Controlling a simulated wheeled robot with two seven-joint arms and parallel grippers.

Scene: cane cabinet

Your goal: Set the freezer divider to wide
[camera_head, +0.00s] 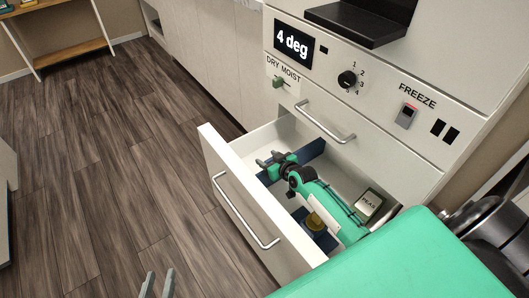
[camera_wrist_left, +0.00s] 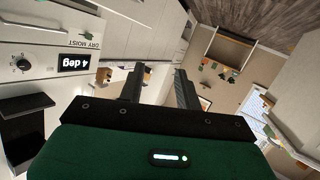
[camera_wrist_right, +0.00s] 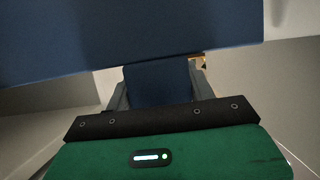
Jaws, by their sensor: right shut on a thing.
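The freezer drawer (camera_head: 219,171) is pulled open below the panel marked FREEZE. A dark blue divider (camera_head: 312,149) stands across the drawer toward its far left end. My right gripper (camera_head: 270,160) reaches down into the drawer and is shut on the divider. In the right wrist view the divider (camera_wrist_right: 130,40) fills the top, and a blue part of it sits between the fingers (camera_wrist_right: 157,86). My arm hides part of the divider and drawer floor. My left gripper (camera_head: 158,285) is open and empty outside the drawer, at the bottom; its parted fingers show in the left wrist view (camera_wrist_left: 160,88).
A box marked PEAS (camera_head: 368,203) and a round gold item (camera_head: 315,222) lie in the drawer's nearer part, the gold item beside a second dark blue piece (camera_head: 327,241). The wooden floor at left is clear.

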